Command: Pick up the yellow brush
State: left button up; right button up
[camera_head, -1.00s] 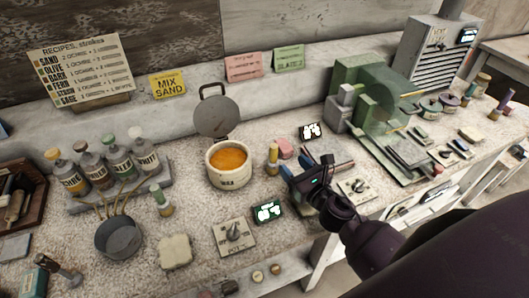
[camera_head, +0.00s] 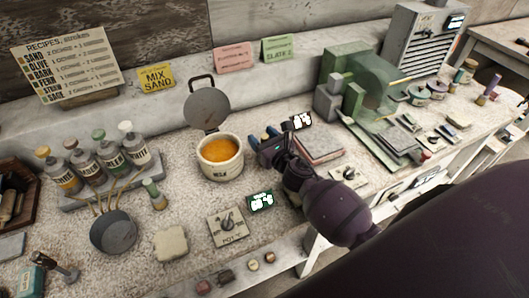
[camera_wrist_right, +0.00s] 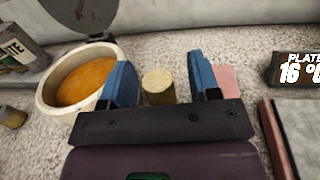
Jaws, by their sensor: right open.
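The yellow brush (camera_wrist_right: 158,86) stands upright on the worktop just right of the pot; the right wrist view shows its round yellow end. My right gripper (camera_wrist_right: 162,80) is open, with one blue finger on each side of the brush and a gap showing on both sides. In the head view my right gripper (camera_head: 263,137) is low beside the pot and hides most or all of the brush. My left gripper is not in view.
The pot of orange liquid (camera_head: 221,152) stands close to the left finger. A pink block (camera_wrist_right: 229,81) lies just beyond the right finger. A flat slab (camera_head: 318,147), a dial box (camera_head: 227,226) and a green display (camera_head: 260,201) are nearby.

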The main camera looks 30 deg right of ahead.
jog(key=shift+w, duration=0.35)
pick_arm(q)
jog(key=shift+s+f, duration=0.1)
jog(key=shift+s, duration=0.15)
pick_arm(e)
jog(key=c, duration=1)
pick_arm(q)
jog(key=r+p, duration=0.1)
jog(key=p, duration=0.1)
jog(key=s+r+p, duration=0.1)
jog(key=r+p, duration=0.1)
jog(key=p, duration=0.1)
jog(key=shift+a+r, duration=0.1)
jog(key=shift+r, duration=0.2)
pick_arm(e)
notch_tip(320, 180, up, 20)
